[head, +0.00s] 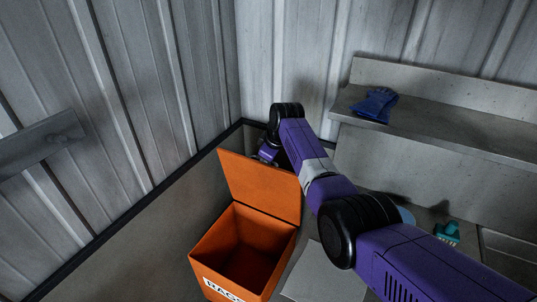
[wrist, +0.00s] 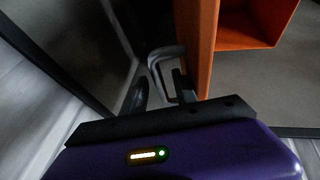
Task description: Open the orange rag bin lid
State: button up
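The orange rag bin (head: 206,258) stands on the floor with its mouth uncovered and its dark inside showing. Its orange lid (head: 262,187) is raised, standing up and tilted back at the bin's rear edge. The lid also shows edge-on in the wrist view (wrist: 208,45). A grey loop handle (wrist: 154,68) is on the lid's outer side. My gripper (wrist: 160,83) is behind the lid, its dark fingers apart with the handle between them; firm contact on both sides does not show. In the head view the lid hides the fingertips.
Corrugated metal walls meet at a corner close behind the bin and my wrist. At right, a grey bench (head: 441,123) holds blue gloves (head: 375,104). A teal object (head: 447,233) sits lower right. A pale flat panel (head: 325,276) lies beside the bin.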

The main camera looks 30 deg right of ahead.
jog(key=v, duration=0.6)
jog(key=shift+s+r, duration=0.25)
jog(key=shift+r, duration=0.1)
jog(key=shift+w, duration=0.1)
